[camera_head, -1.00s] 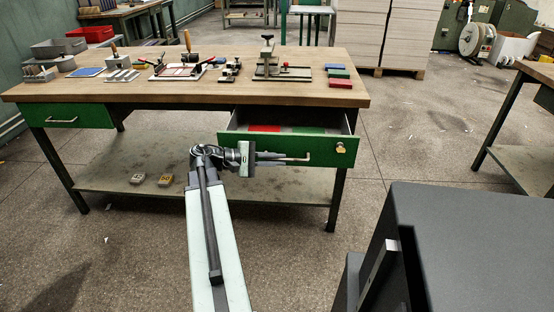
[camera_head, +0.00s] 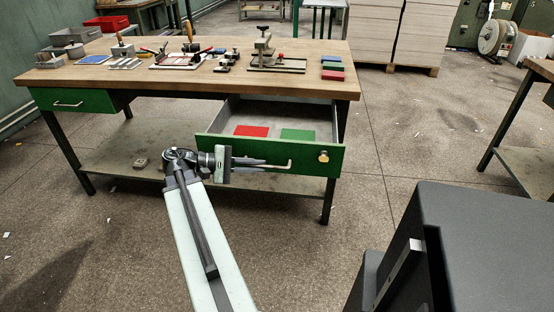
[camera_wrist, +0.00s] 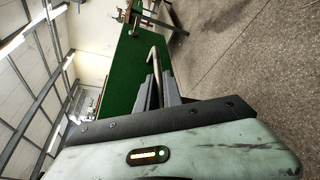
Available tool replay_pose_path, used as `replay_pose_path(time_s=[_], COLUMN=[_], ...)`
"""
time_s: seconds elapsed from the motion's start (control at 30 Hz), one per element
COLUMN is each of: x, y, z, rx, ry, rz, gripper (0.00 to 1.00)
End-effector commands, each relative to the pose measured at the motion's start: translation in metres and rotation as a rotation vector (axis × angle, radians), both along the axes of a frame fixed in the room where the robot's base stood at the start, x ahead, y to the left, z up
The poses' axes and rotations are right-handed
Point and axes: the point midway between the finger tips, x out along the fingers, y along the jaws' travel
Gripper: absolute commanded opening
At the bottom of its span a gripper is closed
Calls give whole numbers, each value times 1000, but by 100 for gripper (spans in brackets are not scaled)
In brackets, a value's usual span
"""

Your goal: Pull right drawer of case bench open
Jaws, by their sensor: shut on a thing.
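The case bench (camera_head: 130,84) has a wooden top and stands ahead of me. Its right drawer (camera_head: 315,160) has a green front and is pulled well out. A red piece (camera_head: 251,131) and a green piece (camera_head: 298,135) lie flat inside it. My gripper (camera_head: 262,164) is at the drawer front, shut on the bar handle (camera_head: 289,165). In the wrist view the handle (camera_wrist: 153,50) runs between the two fingers (camera_wrist: 158,88), against the green front (camera_wrist: 122,70). A round brass-coloured knob or lock (camera_head: 323,156) sits on the right of the front.
The left drawer (camera_head: 72,101) is shut. Fixtures and tools, such as a clamp stand (camera_head: 264,50), stand on the bench top. A small block (camera_head: 141,163) lies on the lower shelf. A dark box-like shape fills the lower right. The floor right of the bench is open.

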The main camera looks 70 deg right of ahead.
Motion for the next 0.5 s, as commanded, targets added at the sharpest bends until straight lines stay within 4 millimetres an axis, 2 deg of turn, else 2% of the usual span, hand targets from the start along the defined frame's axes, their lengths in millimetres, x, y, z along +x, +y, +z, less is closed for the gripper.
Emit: replay_pose_path(time_s=[0.1,0.37,0.4,0.43,0.47,0.5], x=[7,7,6,6,6,6], y=[5,4,3,3,3,3], z=[0,0,0,0,0,0], rx=[0,-1,-1,-1,-1,-1], ry=[-1,-1,-1,-1,-2,-1], rz=[4,3,3,3,1,1], gripper=[0,0,19,28,33,33])
